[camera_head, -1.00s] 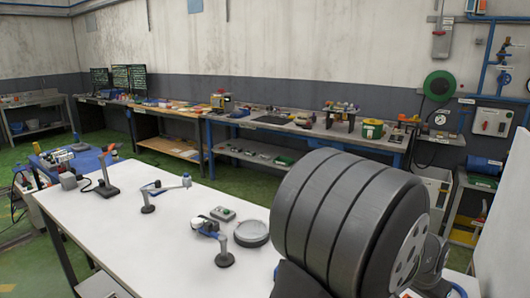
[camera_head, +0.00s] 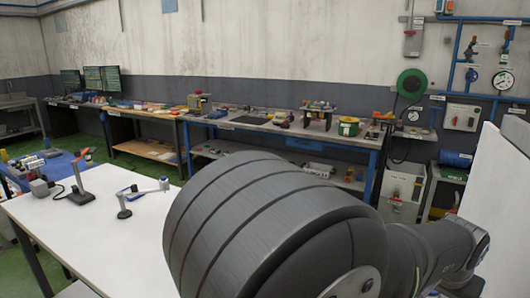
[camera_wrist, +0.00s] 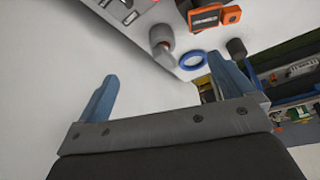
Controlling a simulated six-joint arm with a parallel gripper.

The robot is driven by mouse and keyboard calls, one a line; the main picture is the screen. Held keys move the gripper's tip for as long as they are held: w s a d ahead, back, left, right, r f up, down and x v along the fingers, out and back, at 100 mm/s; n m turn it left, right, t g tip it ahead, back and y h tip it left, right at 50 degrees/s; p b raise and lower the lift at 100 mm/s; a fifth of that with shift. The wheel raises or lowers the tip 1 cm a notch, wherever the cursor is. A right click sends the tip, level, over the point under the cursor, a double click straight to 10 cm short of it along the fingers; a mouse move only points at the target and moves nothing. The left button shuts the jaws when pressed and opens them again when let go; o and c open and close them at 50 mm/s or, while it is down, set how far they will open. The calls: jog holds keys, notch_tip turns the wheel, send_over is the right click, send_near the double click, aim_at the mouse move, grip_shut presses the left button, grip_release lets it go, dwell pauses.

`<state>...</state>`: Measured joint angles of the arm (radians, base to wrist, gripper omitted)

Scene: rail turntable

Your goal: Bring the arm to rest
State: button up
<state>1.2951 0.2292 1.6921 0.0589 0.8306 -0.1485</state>
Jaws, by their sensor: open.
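My gripper (camera_wrist: 163,68) shows in the wrist view, its two blue fingers spread wide apart with nothing between them. Beyond the fingers is a pale, mostly bare surface. My gripper cannot be made out in the head view. There, a large dark grey rounded part of my own arm fills the lower middle and right and hides much of the white table (camera_head: 125,250).
On the table's left part stand a grey stand with an orange tip (camera_head: 80,190) and a small blue-and-grey jointed device (camera_head: 140,195). The wrist view shows a blue ring (camera_wrist: 181,63), a grey cylinder (camera_wrist: 162,38) and an orange device (camera_wrist: 212,14). A long workbench (camera_head: 250,124) lines the back wall.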

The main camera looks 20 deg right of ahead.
jog(key=w+d+f+n, duration=0.1)
jog(key=w+d, duration=0.1)
jog(key=w, duration=0.7)
jog(key=w+d+f+n, duration=0.1)
jog(key=w+d, duration=0.1)
jog(key=w, duration=0.7)
jog(key=w+a+f, duration=0.2)
jog(key=w+f, duration=0.1)
jog(key=w, duration=0.6)
jog(key=w+a+f+n+t, duration=0.1)
jog(key=w+a+f, duration=0.1)
jog(key=w, duration=0.7)
jog(key=shift+w+a+f+y, duration=0.2)
jog(key=shift+w+f+y, duration=0.1)
jog(key=shift+f, duration=0.3)
jog(key=s+d+r, duration=0.2)
jog(key=s+r, duration=0.1)
jog(key=s, duration=0.6)
jog(key=s+d+r+m, duration=0.1)
jog(key=s+d+r, duration=0.1)
jog(key=s, duration=0.8)
jog(key=shift+s+r, duration=0.3)
jog(key=shift+r, duration=0.35)
